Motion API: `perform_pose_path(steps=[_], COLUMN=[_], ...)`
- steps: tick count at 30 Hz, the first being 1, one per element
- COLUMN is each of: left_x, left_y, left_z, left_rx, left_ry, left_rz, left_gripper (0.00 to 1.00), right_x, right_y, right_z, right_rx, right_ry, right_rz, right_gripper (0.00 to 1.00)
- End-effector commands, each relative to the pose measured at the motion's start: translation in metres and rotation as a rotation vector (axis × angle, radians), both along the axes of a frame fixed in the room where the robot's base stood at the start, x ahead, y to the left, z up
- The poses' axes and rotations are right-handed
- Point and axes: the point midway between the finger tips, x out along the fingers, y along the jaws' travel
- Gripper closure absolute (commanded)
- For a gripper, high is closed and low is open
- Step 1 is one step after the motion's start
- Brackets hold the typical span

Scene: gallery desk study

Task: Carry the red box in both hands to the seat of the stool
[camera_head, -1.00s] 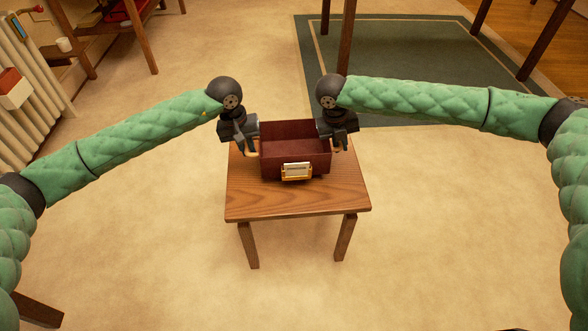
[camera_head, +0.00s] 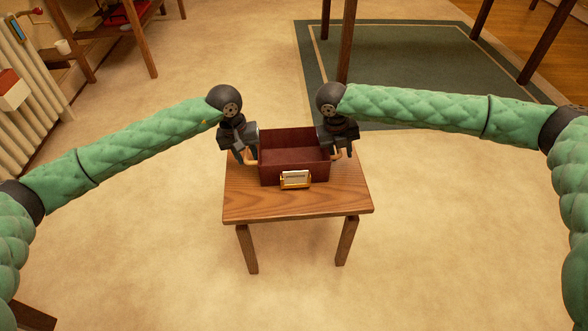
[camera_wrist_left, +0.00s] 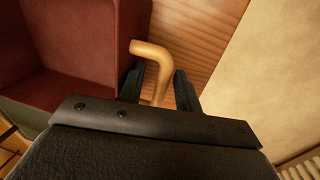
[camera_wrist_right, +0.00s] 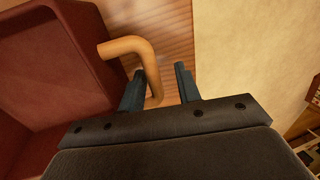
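The dark red open-topped box (camera_head: 294,170) appears to rest on the wooden seat of the stool (camera_head: 290,205). A brass label holder (camera_head: 295,180) is on its front. My left gripper (camera_head: 245,153) is at the box's left end. In the left wrist view, its parted fingers (camera_wrist_left: 160,90) stand either side of the tan bent handle (camera_wrist_left: 152,52), with gaps. My right gripper (camera_head: 336,148) is at the right end. In the right wrist view, its fingers (camera_wrist_right: 160,88) are also parted, with the other handle (camera_wrist_right: 128,46) between them, nearer the left finger. The box looks empty.
A green rug (camera_head: 425,60) with dark table legs lies behind the stool. A white radiator (camera_head: 22,90) and a wooden shelf unit (camera_head: 120,25) stand at the left. Pale floor (camera_head: 440,240) around the stool is clear.

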Motion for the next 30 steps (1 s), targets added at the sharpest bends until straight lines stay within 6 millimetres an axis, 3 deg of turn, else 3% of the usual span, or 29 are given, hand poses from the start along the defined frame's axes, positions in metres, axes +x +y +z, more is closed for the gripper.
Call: perform_pose_path(steps=[14, 30], left_x=[-0.001, 0.0], left_y=[-0.002, -0.002], left_z=[0.004, 0.055], left_rx=[-0.003, -0.003], left_ry=[0.0, 0.0], left_rz=[-0.002, -0.002], left_gripper=[0.66, 0.66], right_x=[0.0, 0.0], right_y=[0.002, 0.002], right_z=[0.004, 0.055], right_rx=[0.003, 0.002], right_ry=[0.0, 0.0], right_rz=[0.003, 0.003], right_gripper=[0.66, 0.66])
